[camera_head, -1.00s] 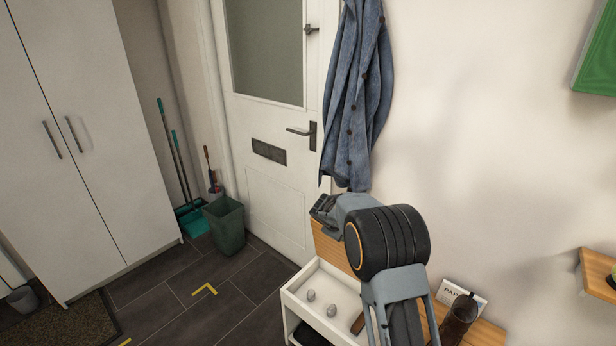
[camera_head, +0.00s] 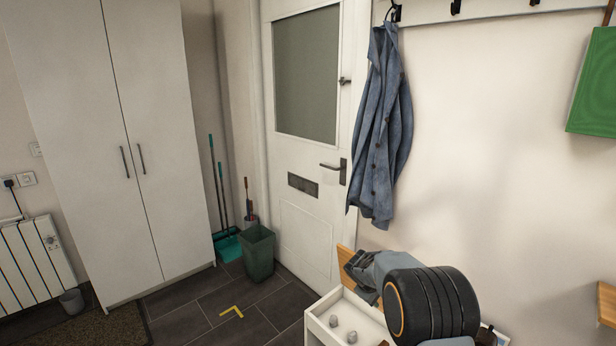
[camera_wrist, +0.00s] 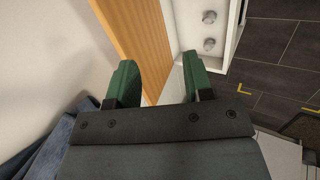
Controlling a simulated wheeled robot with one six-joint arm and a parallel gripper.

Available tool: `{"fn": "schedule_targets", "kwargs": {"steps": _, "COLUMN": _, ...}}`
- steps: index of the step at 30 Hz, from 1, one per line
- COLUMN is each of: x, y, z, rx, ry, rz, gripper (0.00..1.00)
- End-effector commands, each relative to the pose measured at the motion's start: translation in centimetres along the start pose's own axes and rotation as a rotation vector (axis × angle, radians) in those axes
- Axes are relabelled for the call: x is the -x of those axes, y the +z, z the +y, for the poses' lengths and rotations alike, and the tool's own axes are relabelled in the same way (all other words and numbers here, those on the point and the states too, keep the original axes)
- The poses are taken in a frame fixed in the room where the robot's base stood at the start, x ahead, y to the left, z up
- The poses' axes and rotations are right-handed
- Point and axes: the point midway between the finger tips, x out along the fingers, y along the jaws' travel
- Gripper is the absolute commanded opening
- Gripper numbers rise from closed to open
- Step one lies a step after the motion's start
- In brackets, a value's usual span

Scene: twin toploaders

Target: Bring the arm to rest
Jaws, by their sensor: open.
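My gripper (camera_wrist: 160,82) shows in the wrist view with its two green fingers apart and nothing between them. In the head view my gripper (camera_head: 362,272) and the dark wrist joint stand over the white drawer unit at the lower right. A wooden panel or top (camera_wrist: 130,35) lies just beyond the fingers in the wrist view. My arm hides much of the unit.
A blue denim jacket (camera_head: 380,130) hangs from a hook rail close behind my gripper. A white door (camera_head: 310,185), a green bin (camera_head: 258,252) and a tall white cupboard (camera_head: 130,140) stand to the left. A wooden shelf (camera_head: 607,303) is at the right edge. Tiled floor is clear in the middle.

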Motion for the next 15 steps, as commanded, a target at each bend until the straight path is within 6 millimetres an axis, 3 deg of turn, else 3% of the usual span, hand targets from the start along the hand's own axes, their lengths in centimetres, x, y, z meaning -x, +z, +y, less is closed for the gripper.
{"fn": "schedule_targets", "kwargs": {"steps": 5, "x": 0.9, "y": 2.4, "z": -2.8, "rx": -0.066, "ry": -0.09, "rz": -0.053, "gripper": 0.47}}
{"fn": "schedule_targets", "kwargs": {"steps": 11, "x": 4.6, "y": 6.3, "z": -4.8, "rx": -0.188, "ry": -0.193, "rz": -0.098, "gripper": 0.47}}
{"fn": "schedule_targets", "kwargs": {"steps": 15, "x": 8.0, "y": 9.2, "z": -6.0, "rx": -0.284, "ry": -0.26, "rz": -0.113, "gripper": 0.47}}
